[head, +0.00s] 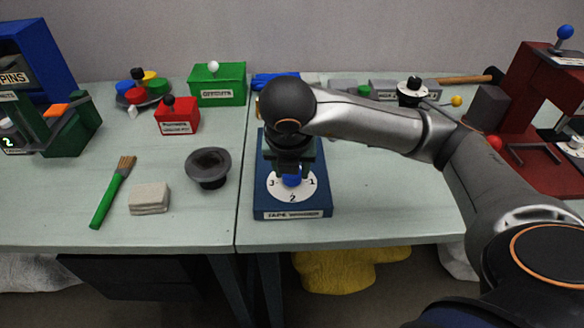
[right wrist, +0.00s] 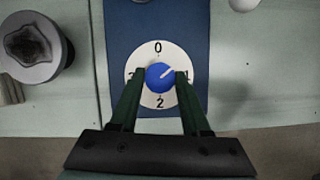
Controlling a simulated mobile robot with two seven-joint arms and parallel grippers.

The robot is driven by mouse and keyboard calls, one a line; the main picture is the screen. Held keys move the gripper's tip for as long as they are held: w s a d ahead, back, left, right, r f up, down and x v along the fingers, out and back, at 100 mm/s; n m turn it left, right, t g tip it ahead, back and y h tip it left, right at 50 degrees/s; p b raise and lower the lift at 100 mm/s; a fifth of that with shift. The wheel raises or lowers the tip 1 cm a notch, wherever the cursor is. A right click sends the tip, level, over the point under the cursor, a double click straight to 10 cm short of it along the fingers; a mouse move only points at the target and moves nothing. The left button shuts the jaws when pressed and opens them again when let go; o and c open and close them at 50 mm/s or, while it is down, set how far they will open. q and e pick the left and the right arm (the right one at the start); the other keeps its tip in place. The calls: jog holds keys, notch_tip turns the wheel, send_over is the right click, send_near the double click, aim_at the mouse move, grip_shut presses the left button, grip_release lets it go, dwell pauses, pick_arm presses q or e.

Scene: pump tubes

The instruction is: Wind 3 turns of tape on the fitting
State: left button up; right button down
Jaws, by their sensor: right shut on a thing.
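The blue tape winder (head: 293,214) stands on the right table near its front edge, with a white dial (head: 294,199) on it. In the right wrist view the dial (right wrist: 158,98) shows 0 at the top and 2 at the bottom. The blue knob (right wrist: 160,76) sits in its middle, and its white mark points to the upper right, between 0 and 1. My right gripper (right wrist: 158,80) is shut on the knob, one finger on each side. In the head view my right arm hides the back of the winder, and I cannot make out the fitting or tape. My left gripper is not in view.
A dark grey flanged part (head: 208,167), beige cloth (head: 150,198) and green brush (head: 112,193) lie on the left table. Red (head: 177,116) and green (head: 217,84) boxes stand farther back. A red stand (head: 540,110) is at far right. The table's front right is clear.

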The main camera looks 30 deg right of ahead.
jog(key=m+p, duration=0.2)
jog(key=p, duration=0.1)
jog(key=shift+a+r, duration=0.1)
jog(key=shift+r, duration=0.25)
jog(key=shift+f+m+g+h+p, duration=0.2)
jog(key=shift+m+g+h+p, duration=0.2)
jog(key=shift+m+p, duration=0.25)
jog(key=shift+w+f, duration=0.1)
jog(key=shift+f, duration=0.05)
jog(key=m+p, duration=0.2)
jog(key=p, duration=0.1)
jog(key=shift+r+m+g, duration=0.25)
jog(key=shift+g, duration=0.15)
jog(key=shift+f+m+h+p, duration=0.2)
jog(key=shift+m+h+p, duration=0.1)
jog(key=shift+m+p, duration=0.2)
